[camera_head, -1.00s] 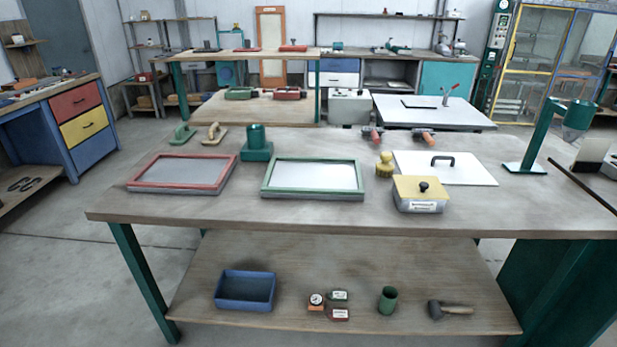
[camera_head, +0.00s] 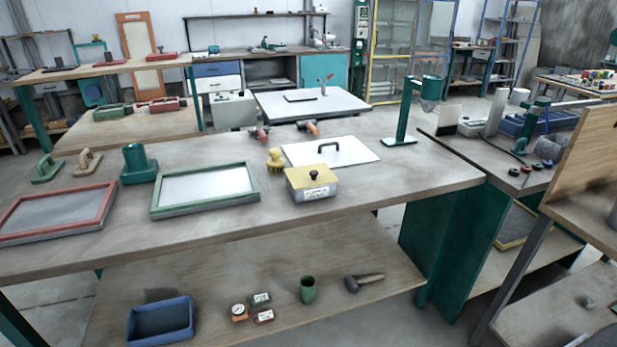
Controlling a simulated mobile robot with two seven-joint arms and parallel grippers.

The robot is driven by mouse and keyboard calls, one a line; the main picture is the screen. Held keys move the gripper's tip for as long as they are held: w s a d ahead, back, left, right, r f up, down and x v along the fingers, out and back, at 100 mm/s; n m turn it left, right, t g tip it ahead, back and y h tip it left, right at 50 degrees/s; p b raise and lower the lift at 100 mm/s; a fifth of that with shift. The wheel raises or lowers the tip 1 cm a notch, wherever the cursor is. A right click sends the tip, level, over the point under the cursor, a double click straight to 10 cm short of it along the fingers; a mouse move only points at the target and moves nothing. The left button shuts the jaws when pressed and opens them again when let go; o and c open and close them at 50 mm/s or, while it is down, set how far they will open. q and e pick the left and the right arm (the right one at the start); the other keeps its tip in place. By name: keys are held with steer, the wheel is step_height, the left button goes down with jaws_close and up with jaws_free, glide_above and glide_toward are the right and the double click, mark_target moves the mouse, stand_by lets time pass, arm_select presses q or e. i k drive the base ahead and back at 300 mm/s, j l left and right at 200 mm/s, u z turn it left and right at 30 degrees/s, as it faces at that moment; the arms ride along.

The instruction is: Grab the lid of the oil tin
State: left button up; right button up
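A square tin (camera_head: 312,194) with a labelled grey body stands on the workbench, right of the green-framed screen. Its yellow lid (camera_head: 312,179) with a black knob (camera_head: 314,175) sits on top of it. I cannot read the label, so I cannot tell for sure that it is the oil tin. Neither of my grippers shows in the head view.
The workbench (camera_head: 370,192) holds a red-framed screen (camera_head: 58,213), a green-framed screen (camera_head: 205,188), a yellow brush (camera_head: 275,160), a white board with a handle (camera_head: 355,153) and a green stand (camera_head: 402,115). Bare bench top lies in front of the tin.

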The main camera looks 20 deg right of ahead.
mark_target(303, 176)
steer(key=i+j+z, duration=0.1)
steer(key=i+j, duration=0.25)
steer(key=i, duration=0.15)
steer(key=i+j, duration=0.35)
steer(key=i+z, duration=0.1)
steer(key=z, duration=1.35)
